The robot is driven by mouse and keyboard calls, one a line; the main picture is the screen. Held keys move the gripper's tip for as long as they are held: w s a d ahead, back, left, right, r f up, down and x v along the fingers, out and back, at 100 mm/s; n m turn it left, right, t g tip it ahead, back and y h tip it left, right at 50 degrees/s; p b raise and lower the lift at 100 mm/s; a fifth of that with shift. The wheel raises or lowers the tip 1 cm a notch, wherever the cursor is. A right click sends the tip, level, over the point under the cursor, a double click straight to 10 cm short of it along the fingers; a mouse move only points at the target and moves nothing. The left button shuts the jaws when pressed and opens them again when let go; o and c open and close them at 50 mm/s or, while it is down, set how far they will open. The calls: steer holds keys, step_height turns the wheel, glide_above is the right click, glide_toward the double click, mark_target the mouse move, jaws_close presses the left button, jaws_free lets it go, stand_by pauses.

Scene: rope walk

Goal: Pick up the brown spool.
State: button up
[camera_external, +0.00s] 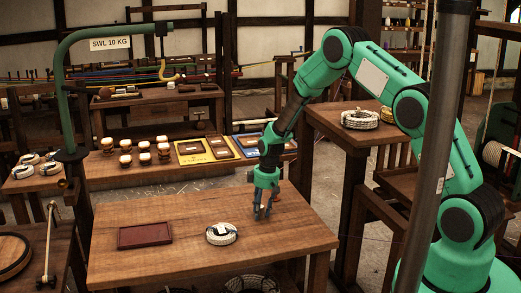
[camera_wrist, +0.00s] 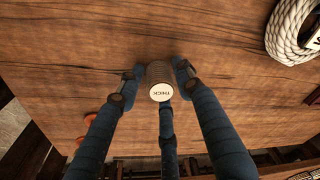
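A small brown cylinder, which looks like the brown spool (camera_wrist: 158,73), stands on the wooden table in the wrist view. Its pale round end reads "THICK". My gripper (camera_wrist: 158,75) points down over the table with its blue fingers around the spool. A narrow gap seems to show between the spool and the fingertips on either side, so the fingers look open. In the external view my gripper (camera_external: 262,212) is low over the table's right half, and its fingers mostly hide the spool there.
A coil of pale rope (camera_external: 221,234) lies left of my gripper, also at the wrist view's upper right (camera_wrist: 294,30). A dark red tray (camera_external: 145,236) lies further left on the table (camera_external: 185,265). A green hooked stand (camera_external: 68,110) and a grey pole (camera_external: 432,150) rise nearby.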

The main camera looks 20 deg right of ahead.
steer(key=c, duration=0.8)
steer(key=shift+o, duration=0.2)
steer(key=shift+r, duration=0.9)
step_height(320, 180, up, 2)
steer(key=shift+s+p, duration=0.15)
steer(key=shift+p, duration=0.35)
steer(key=s+d, duration=0.2)
steer(key=s, duration=0.3)
steer(key=s+d+p, duration=0.1)
steer(key=s, duration=0.3)
steer(key=s+d+r, duration=0.1)
steer(key=s+d, duration=0.1)
steer(key=s, duration=0.3)
steer(key=shift+s+d+r, duration=0.1)
steer(key=shift+s+d, duration=0.2)
steer(key=shift+s, duration=0.05)
